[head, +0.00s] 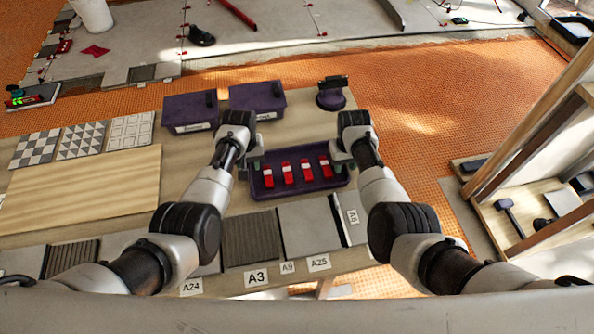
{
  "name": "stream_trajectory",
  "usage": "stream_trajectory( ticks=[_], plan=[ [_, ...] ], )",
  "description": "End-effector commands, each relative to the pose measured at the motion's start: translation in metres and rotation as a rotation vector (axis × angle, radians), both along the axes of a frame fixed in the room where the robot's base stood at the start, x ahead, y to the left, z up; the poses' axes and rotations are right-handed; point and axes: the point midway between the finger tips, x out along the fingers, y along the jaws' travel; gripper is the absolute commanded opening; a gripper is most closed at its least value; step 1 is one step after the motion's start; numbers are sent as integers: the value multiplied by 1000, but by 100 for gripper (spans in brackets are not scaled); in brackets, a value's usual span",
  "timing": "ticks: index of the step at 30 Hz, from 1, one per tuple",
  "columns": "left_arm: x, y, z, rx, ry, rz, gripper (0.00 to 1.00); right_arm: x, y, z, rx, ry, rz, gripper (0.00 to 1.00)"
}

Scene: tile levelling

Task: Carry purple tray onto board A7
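The purple tray (283,191) is on the light wooden worktop in the middle, holding several red-and-white pieces in a row. My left gripper (252,164) is at the tray's left end and my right gripper (342,158) is at its right end. Both seem to touch or straddle the end walls, but whether the fingers are closed on them is too small to tell. I cannot read a label A7. The labels in view include A24, A3, A9 and A25, along the worktop's front edge. A pale wooden board (80,190) lies at the left, with no readable label.
Two lidded purple boxes (190,113) (265,99) and a dark purple holder (331,98) stand behind the tray. Patterned tiles (82,140) lie at the back left. Grey slabs (307,228) lie in front of the tray. A wooden shelf (530,140) stands at the right.

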Motion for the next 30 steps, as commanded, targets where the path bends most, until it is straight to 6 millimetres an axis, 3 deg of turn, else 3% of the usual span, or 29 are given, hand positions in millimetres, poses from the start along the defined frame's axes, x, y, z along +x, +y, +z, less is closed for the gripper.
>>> stream_trajectory(
  ticks=[6,15,16,22,30],
  plan=[
    [0,0,-12,0,1,0,34,0,0,-12,0,0,-1,34],
    [0,0,-14,0,0,1,34,0,0,-13,0,-1,-1,34],
    [0,0,-14,0,0,0,32,0,0,-13,0,-1,-1,32],
    [0,0,-14,0,0,0,2,0,0,-13,0,-1,-1,2],
    [-1,0,-14,0,0,0,0,0,0,-13,0,0,-1,0]
  ],
)
